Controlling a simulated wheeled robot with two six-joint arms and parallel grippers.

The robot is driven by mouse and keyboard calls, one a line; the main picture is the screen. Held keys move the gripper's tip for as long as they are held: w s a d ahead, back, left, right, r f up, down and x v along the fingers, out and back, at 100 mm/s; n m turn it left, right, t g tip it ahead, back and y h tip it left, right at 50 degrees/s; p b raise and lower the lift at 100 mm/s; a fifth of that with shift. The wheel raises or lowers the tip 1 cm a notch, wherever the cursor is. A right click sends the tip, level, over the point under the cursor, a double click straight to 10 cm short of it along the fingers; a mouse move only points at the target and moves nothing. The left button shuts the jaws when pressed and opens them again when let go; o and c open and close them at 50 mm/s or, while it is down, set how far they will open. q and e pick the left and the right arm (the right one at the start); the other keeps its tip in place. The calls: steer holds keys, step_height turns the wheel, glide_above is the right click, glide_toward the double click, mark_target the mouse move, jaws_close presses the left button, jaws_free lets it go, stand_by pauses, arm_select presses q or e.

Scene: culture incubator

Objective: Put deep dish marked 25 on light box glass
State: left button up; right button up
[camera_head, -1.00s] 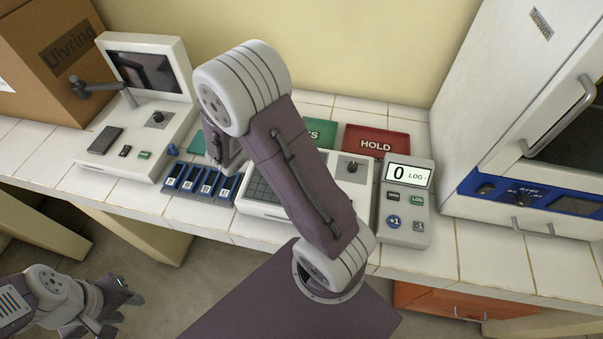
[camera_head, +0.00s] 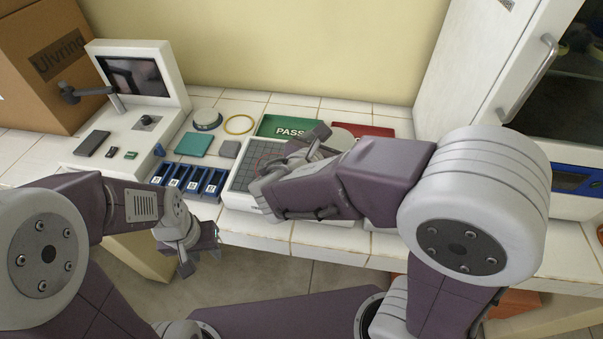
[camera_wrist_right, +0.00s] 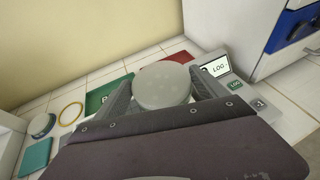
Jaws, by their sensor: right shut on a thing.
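My right gripper (camera_head: 322,145) is shut on a pale round dish (camera_wrist_right: 162,86), which sits between its two fingers in the right wrist view. In the head view the dish (camera_head: 343,138) shows partly behind the fingers. No number can be read on it. The white light box (camera_head: 238,198) has a dark gridded glass top (camera_head: 255,160); my right wrist and gripper hang over its right part and hide much of it. My left gripper (camera_head: 196,254) is open and empty in front of the bench edge.
Left of the light box are a blue slotted rack (camera_head: 190,181), teal pad (camera_head: 193,144), small round dish (camera_head: 206,120) and yellow ring (camera_head: 239,124). Green PASS (camera_head: 285,127) and red (camera_head: 368,131) mats lie behind. A LOG keypad (camera_wrist_right: 222,72) and white incubator (camera_head: 455,60) stand right.

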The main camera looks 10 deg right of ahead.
steer(key=shift+n+t+y, duration=0.5)
steer(key=shift+n+y, duration=0.3)
steer(key=shift+n, duration=0.1)
steer(key=w+a+f, duration=0.2)
steer(key=a, duration=0.2)
steer(key=w+a+f+b, duration=0.1)
steer(key=w+a+f, duration=0.1)
steer(key=a, duration=0.3)
steer(key=w+a+f, duration=0.2)
steer(key=a, duration=0.3)
steer(key=shift+a+f+b, duration=0.1)
steer(key=shift+f+b, duration=0.25)
steer(key=shift+b, duration=0.05)
step_height(320, 180, down, 4)
steer(key=shift+r+b, duration=0.1)
steer(key=shift+b, duration=0.35)
steer(key=shift+s+f, duration=0.1)
steer(key=shift+f, duration=0.1)
steer(key=o, duration=1.5)
steer(key=shift+c, duration=0.2)
